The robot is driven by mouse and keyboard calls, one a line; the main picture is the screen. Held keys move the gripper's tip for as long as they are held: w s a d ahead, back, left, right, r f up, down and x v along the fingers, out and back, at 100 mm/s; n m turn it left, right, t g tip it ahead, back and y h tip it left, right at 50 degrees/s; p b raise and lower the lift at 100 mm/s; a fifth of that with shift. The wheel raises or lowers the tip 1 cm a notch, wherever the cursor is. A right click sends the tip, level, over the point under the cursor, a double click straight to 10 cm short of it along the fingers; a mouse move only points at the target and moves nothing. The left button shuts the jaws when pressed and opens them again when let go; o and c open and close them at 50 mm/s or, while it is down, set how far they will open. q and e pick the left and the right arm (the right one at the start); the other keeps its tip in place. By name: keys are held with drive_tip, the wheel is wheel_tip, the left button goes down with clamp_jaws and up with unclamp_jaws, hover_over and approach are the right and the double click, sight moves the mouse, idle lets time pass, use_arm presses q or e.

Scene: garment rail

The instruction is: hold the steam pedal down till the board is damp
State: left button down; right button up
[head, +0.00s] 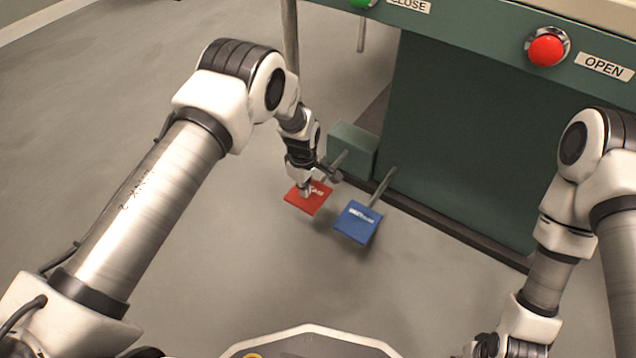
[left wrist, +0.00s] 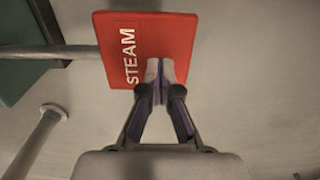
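The red pedal (head: 312,204), marked STEAM in the left wrist view (left wrist: 165,35), sits low over the floor on a metal rod from the green machine. My left gripper (head: 306,191) points down at it, fingertips together with nothing between them. In the left wrist view the fingertips (left wrist: 157,72) overlap the pedal's near edge beside the lettering and look in contact; how far it is pressed I cannot tell. My right gripper (head: 490,346) is partly cut off at the bottom edge, its fingers unclear. No board surface shows clearly enough to judge dampness.
A blue pedal (head: 357,224) on its own rod stands just right of the red one. The green machine (head: 465,130) fills the right, with a red button (head: 547,48) by an OPEN label and a green button by CLOSE. The floor at left is clear.

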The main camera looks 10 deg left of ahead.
sight(305, 199)
use_arm(q)
drive_tip(key=shift+f+b, duration=1.55)
drive_tip(key=shift+f, duration=0.95)
drive_tip(key=shift+f+b, duration=0.5)
drive_tip(key=shift+f, duration=0.3)
idle(0.5)
wheel_tip(305, 199, up, 10)
drive_tip(key=p, duration=0.8)
drive_tip(key=shift+r, duration=0.15)
